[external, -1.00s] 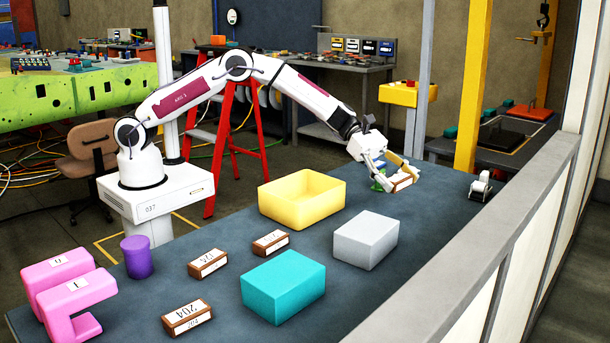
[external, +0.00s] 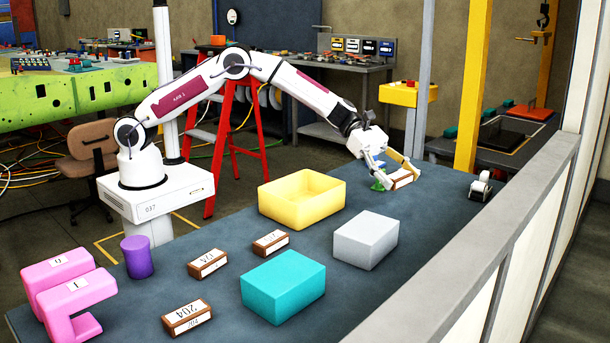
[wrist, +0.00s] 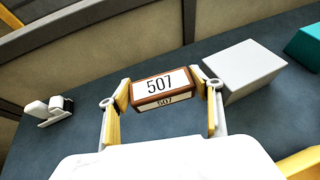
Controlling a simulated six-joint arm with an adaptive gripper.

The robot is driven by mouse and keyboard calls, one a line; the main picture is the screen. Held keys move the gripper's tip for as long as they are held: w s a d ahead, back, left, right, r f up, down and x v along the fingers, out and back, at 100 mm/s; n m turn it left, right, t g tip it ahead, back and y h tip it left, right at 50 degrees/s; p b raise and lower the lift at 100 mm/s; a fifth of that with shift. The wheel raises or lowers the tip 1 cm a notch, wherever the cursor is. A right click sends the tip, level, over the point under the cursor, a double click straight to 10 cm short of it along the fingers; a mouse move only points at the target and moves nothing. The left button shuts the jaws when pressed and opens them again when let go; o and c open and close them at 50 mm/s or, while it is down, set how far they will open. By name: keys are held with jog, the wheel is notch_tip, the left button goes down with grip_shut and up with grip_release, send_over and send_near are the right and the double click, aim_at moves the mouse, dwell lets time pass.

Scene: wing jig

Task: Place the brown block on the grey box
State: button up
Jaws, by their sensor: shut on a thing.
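A brown block (wrist: 150,99) with a white label reading 507 sits between the fingers of my gripper (wrist: 165,88) in the wrist view. My gripper is shut on it, with a finger at each end. In the external view the gripper (external: 396,177) and the block (external: 402,181) are at the far end of the table; I cannot tell if the block is clear of the surface. The grey box (external: 365,243) stands on the table, nearer the external camera than the gripper. In the wrist view the grey box (wrist: 247,68) is right of the block, and its top is bare.
An open yellow bin (external: 300,212) and a teal box (external: 284,288) flank the grey box. Several other brown labelled blocks (external: 208,264), a purple cup (external: 137,257) and pink brackets (external: 75,295) lie further left. A white device (external: 481,187) stands right of my gripper.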

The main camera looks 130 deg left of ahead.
jog(key=w+d+r+m+h, duration=0.1)
jog(key=w+d+r, duration=0.15)
jog(key=d, duration=0.25)
jog(key=w+d+r, duration=0.1)
jog(key=d+r, duration=0.2)
jog(key=d, duration=0.3)
jog(key=r+n+y, duration=0.1)
jog(key=n+y, duration=0.1)
send_over(368, 226)
jog(key=shift+r, duration=0.15)
jog(key=shift+f, duration=3.15)
jog(key=shift+f, duration=1.9)
